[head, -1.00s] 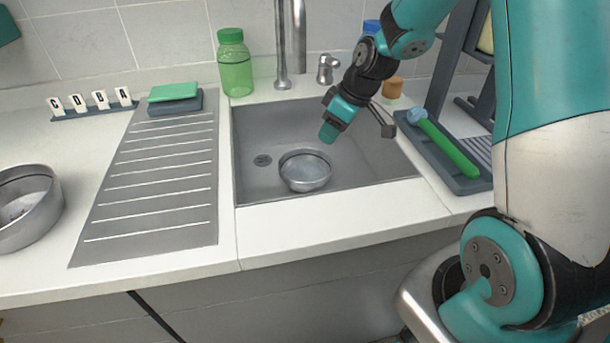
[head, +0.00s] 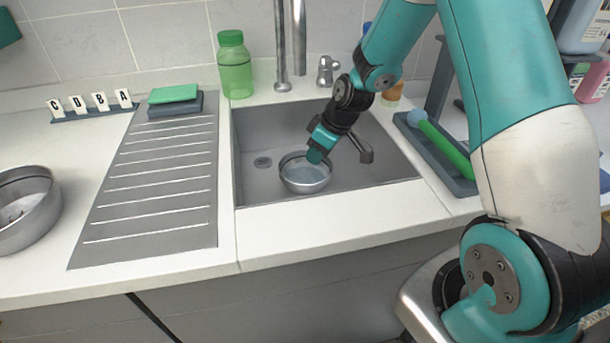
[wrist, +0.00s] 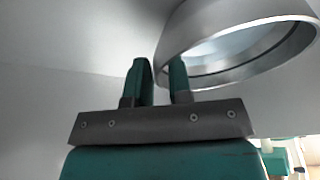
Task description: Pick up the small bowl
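The small bowl (head: 305,181) is round, metallic and grey, and sits upright on the floor of the sink (head: 390,170). In the wrist view the small bowl (wrist: 215,28) fills the upper right, its rim curving close to the fingers. My gripper (head: 318,156) reaches down at the bowl's back right rim in the head view. In the wrist view my gripper (wrist: 160,78) shows two teal fingers with a gap between them. The bowl's wall edge appears in or near that gap; I cannot tell whether a finger touches it.
A larger metal bowl (head: 28,225) stands on the counter at left, beside the ribbed drainboard (head: 150,200). The tap (head: 299,45) and a green bottle (head: 235,70) stand behind the sink. A tray (head: 455,180) with a green-handled brush (head: 440,145) lies at right.

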